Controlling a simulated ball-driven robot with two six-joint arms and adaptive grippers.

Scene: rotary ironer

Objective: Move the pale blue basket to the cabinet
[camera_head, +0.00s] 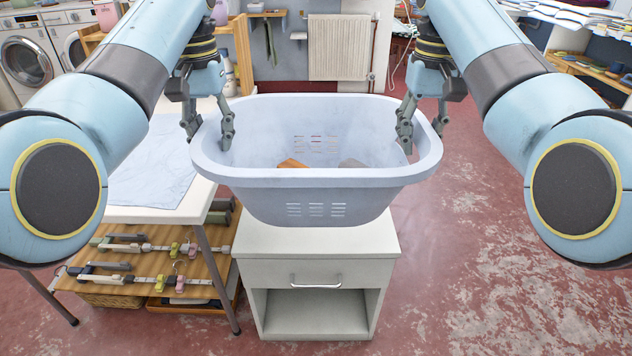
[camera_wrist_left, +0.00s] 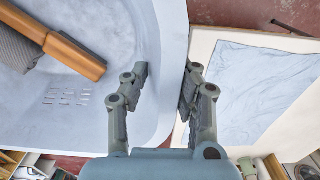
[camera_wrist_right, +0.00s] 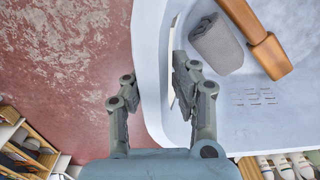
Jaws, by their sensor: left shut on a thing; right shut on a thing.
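The pale blue basket (camera_head: 315,210) is upright in the middle of the head view, over the top of the white cabinet (camera_head: 318,270). I cannot tell whether its base touches the cabinet top. My left gripper (camera_head: 208,128) is shut on the basket's left rim, one finger inside and one outside; the rim also shows in the left wrist view (camera_wrist_left: 168,75). My right gripper (camera_head: 407,130) is shut on the right rim, seen too in the right wrist view (camera_wrist_right: 150,75). An orange-brown object (camera_wrist_left: 75,58) and a grey roll (camera_wrist_right: 216,45) lie inside.
A table with a light blue cloth (camera_head: 150,165) stands left of the cabinet, close to the basket. The red floor (camera_head: 465,250) right of the cabinet is clear. A radiator (camera_head: 339,47) is on the back wall.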

